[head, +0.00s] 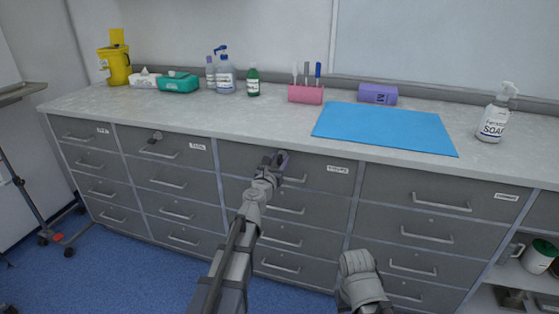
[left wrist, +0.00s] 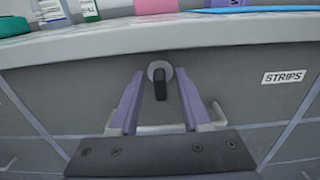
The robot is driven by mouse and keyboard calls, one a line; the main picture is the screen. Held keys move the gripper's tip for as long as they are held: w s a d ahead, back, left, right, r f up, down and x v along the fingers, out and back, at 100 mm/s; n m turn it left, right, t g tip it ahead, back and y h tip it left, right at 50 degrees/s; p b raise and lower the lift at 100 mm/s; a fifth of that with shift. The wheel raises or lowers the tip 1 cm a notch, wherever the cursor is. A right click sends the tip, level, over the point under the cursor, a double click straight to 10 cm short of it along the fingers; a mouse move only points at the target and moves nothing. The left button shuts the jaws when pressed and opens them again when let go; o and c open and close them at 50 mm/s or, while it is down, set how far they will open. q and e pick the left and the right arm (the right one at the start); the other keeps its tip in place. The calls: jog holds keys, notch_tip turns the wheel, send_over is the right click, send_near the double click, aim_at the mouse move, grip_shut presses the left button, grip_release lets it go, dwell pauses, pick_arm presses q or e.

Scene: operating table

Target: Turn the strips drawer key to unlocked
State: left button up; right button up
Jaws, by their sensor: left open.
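The strips drawer (head: 315,176) is the top drawer of the third column, with a STRIPS label (left wrist: 284,77) at its right in the left wrist view. Its key (left wrist: 160,88) is a dark, roughly upright grip on a round pale lock plate. My left gripper (head: 279,160) is at this drawer front in the head view and hides the key there. In the left wrist view its two purple fingers (left wrist: 159,76) are open, one on each side of the key, with gaps visible. My right arm shows at the bottom of the head view, but its gripper does not.
The drawer's bar handle (left wrist: 165,129) lies just below the key, partly behind the fingers. The worktop edge (left wrist: 190,32) overhangs above. Another key (head: 155,137) sits on the top drawer to the left. A blue mat (head: 385,128) and bottles are on the worktop.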

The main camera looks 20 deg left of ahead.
pick_arm(q)
jog(key=shift+w, duration=0.2)
grip_shut()
dwell(0.5)
